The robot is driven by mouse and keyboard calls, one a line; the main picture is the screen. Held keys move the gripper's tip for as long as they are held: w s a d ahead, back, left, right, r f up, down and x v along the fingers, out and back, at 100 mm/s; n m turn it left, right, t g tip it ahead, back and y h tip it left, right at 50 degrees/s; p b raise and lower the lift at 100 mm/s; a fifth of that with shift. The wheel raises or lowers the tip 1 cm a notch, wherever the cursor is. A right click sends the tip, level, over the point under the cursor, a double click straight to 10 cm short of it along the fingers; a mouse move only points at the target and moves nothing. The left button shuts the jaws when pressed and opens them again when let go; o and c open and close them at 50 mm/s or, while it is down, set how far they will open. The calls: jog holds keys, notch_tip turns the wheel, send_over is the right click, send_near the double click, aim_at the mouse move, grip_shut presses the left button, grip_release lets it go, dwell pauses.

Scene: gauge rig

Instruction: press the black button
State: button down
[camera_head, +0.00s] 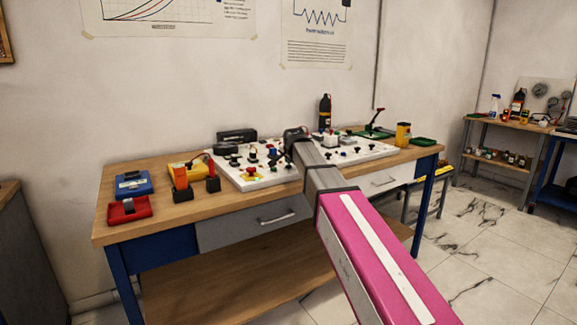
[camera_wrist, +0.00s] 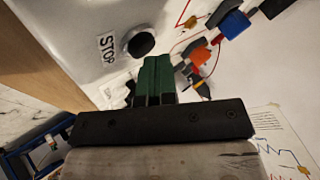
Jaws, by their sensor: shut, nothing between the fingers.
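The black button (camera_wrist: 141,43) is a round dark cap on a white panel (camera_wrist: 85,20). A STOP label (camera_wrist: 107,47) lies to its left in the wrist view. My gripper (camera_wrist: 155,62) shows there as two green fingers pressed together, empty. Their tips appear just below and slightly right of the button in the picture; a gap shows between them, but the depth is hard to judge. In the head view my gripper (camera_head: 295,134) is over the middle of the white panel on the bench, and I cannot tell which dark knob there is the button.
Red, orange and blue parts with wires (camera_wrist: 205,50) sit close right of my fingers. The wooden bench (camera_head: 150,215) also holds a blue box (camera_head: 133,184), a red box (camera_head: 129,209), a black bottle (camera_head: 325,112) and a yellow can (camera_head: 403,134).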

jog(key=shift+r, duration=0.9)
jog(key=shift+r, duration=0.1)
jog(key=shift+r, duration=2.45)
